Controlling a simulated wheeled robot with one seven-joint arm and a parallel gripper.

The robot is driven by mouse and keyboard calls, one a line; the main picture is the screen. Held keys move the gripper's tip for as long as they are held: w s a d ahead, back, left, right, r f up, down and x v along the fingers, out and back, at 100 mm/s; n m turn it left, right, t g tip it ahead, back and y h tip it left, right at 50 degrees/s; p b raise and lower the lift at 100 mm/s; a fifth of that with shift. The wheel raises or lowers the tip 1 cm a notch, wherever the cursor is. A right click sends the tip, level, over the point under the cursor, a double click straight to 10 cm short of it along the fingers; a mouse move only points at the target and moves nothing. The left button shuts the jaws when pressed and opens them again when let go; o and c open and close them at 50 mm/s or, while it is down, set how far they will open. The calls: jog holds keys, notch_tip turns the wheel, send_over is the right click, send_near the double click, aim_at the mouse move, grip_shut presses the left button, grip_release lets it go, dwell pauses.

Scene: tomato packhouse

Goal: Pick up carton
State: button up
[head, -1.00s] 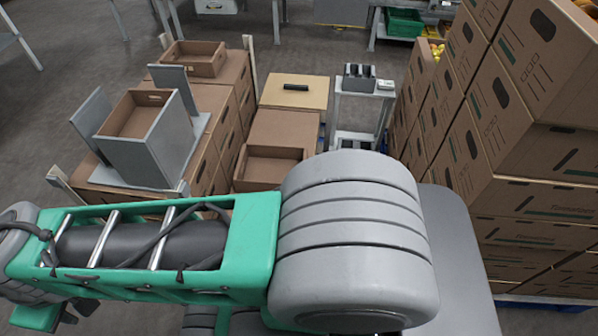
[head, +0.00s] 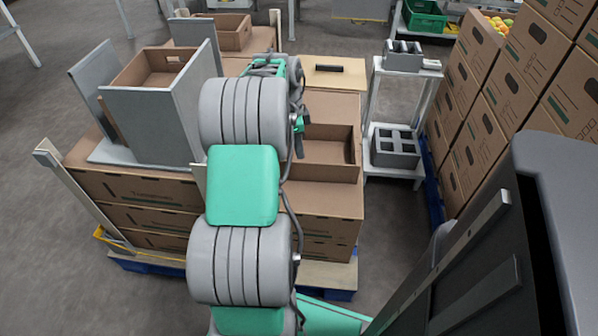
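Several brown cartons are in view, and I cannot tell which one the task means. One open carton (head: 150,68) sits inside a grey metal frame (head: 150,125) on the left of the stack. Another open carton (head: 328,151) is on the right of the stack, partly hidden by my arm. A further open carton (head: 231,33) is at the back. My arm reaches forward over the stack, its far end near the flat board with a dark handle (head: 318,69). My gripper is hidden behind my own arm links.
Closed cartons (head: 150,188) form the stack on a blue pallet (head: 165,267) with corner posts. A white stand (head: 372,105) with grey block trays (head: 395,148) is to the right. Tall carton stacks (head: 480,130) line the right side. Open floor (head: 45,240) lies at left.

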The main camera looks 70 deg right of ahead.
aim_at(318, 180)
jog(key=s+f+b, duration=0.1)
jog(key=f, duration=0.2)
jog(key=s+d+f+m, duration=0.1)
jog(key=s+f, duration=0.1)
jog(key=f, duration=0.2)
jog(key=s+f+m+b, duration=0.1)
jog(key=s+f, duration=0.1)
jog(key=f, duration=0.1)
jog(key=shift+s+d+f+b, duration=0.25)
jog(key=shift+d+f+b, duration=0.05)
jog(key=shift+d+f, duration=0.1)
jog(key=shift+c, duration=0.3)
grip_shut()
jog(key=shift+r, duration=0.1)
